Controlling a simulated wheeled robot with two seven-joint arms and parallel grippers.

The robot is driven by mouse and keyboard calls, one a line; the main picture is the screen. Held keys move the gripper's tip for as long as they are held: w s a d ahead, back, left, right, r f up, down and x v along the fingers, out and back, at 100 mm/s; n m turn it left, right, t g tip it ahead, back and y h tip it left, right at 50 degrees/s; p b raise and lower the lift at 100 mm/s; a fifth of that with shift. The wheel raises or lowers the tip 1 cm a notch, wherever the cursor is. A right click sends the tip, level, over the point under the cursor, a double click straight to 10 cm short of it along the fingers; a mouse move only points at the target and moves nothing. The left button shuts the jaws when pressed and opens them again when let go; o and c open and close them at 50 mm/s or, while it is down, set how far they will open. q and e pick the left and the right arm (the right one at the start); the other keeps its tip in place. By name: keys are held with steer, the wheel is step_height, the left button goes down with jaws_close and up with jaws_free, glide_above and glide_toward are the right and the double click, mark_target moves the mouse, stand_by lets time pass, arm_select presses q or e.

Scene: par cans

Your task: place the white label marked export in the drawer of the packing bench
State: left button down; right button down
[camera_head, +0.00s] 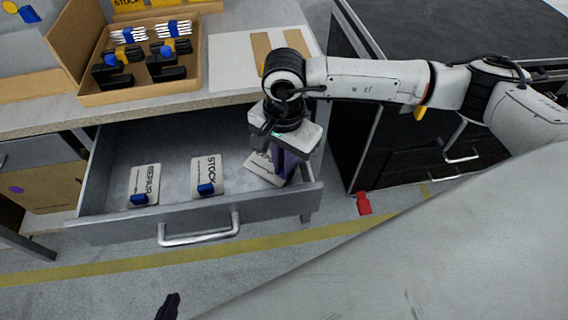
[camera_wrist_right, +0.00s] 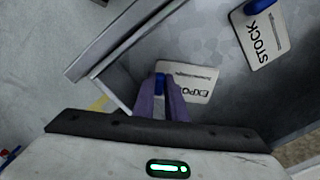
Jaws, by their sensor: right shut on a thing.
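The white export label (camera_wrist_right: 197,82) lies in the open drawer (camera_head: 118,228), tilted, near its right end. In the head view the label (camera_head: 260,167) is partly hidden by my right gripper. My right gripper (camera_head: 284,178) reaches down into the drawer; its purple fingers are shut on the label's blue knob, as the right wrist view (camera_wrist_right: 160,88) shows. I cannot tell whether the label touches the drawer floor. Only a dark fingertip of my left gripper (camera_head: 168,307) shows at the bottom edge; its opening is unclear.
A repair label (camera_head: 146,178) and a stock label (camera_head: 207,168), each with a blue knob, lie in the drawer. An open cardboard box (camera_head: 135,95) with tools stands on the bench top (camera_head: 237,18). A dark cabinet (camera_head: 400,150) is at the right. A red object (camera_head: 364,203) lies on the floor.

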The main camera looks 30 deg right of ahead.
steer(key=shift+f, duration=0.1)
steer(key=c, duration=1.8)
jaws_free()
step_height(320, 180, up, 12)
steer(key=shift+r, duration=0.2)
